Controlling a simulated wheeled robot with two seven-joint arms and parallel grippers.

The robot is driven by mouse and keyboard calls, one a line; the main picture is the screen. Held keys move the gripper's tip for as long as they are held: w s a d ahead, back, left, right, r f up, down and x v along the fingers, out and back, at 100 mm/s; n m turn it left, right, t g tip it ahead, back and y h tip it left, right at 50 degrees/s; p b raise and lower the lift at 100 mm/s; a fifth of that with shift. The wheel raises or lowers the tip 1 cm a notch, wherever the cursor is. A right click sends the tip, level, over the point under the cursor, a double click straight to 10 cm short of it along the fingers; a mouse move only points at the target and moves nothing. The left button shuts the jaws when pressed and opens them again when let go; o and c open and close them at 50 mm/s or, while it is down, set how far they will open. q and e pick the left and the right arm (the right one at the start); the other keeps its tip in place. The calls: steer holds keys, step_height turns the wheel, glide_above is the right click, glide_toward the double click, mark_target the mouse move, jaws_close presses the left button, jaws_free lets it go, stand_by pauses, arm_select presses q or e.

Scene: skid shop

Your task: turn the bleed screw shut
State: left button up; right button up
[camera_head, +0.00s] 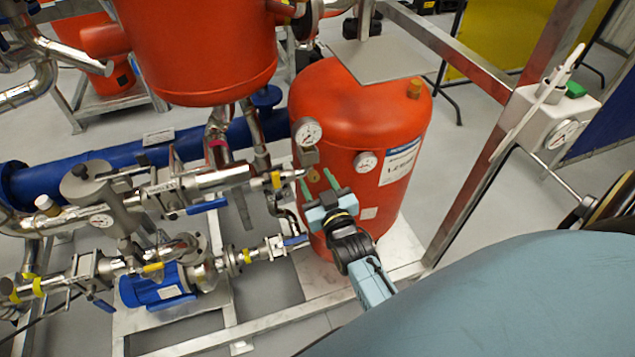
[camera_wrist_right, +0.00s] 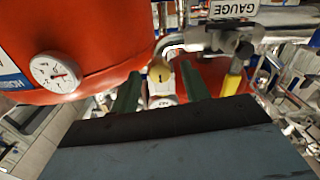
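A small round brass-coloured piece, which looks like the bleed screw (camera_wrist_right: 160,72), shows in the right wrist view just past and between my fingertips. In the head view a small brass spot (camera_head: 313,175) shows at the front of the orange tank (camera_head: 355,115), close to my fingers. My right gripper (camera_head: 317,183) is open, with its two green fingers apart and pointing at that spot. In the right wrist view the fingers (camera_wrist_right: 160,88) stand either side of the brass piece; I cannot tell if they touch it. My left gripper is not in view.
A dial gauge (camera_head: 308,132) on a fitting stands just above my right gripper, and another gauge (camera_head: 366,162) sits on the tank. A pipe with a yellow-handled valve (camera_wrist_right: 232,82) lies right of the fingers in the wrist view. Steel pipework (camera_head: 190,185) crowds the left.

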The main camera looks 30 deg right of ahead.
steer(key=v, duration=1.3)
steer(key=shift+s, duration=0.25)
steer(key=shift+a, duration=0.1)
steer(key=s+a+f+n+g+y, duration=0.15)
steer(key=s+a+f+g, duration=0.25)
steer(key=f, duration=0.8)
steer(key=s+a+f+g+y, duration=0.3)
steer(key=f+g, duration=0.1)
steer(key=f, duration=0.9)
steer(key=s+d+f+n+g, duration=0.1)
steer(key=s+d+f+g, duration=0.2)
steer(key=s+f, duration=0.4)
steer(key=s+d+f+g, duration=0.3)
steer(key=s+f+g, duration=0.2)
steer(key=s, duration=1)
step_height(320, 180, down, 3)
steer(key=shift+s+r+n+g+h, duration=0.1)
steer(key=shift+s+n+g+h, duration=0.2)
steer(key=shift+s+n+h, duration=0.05)
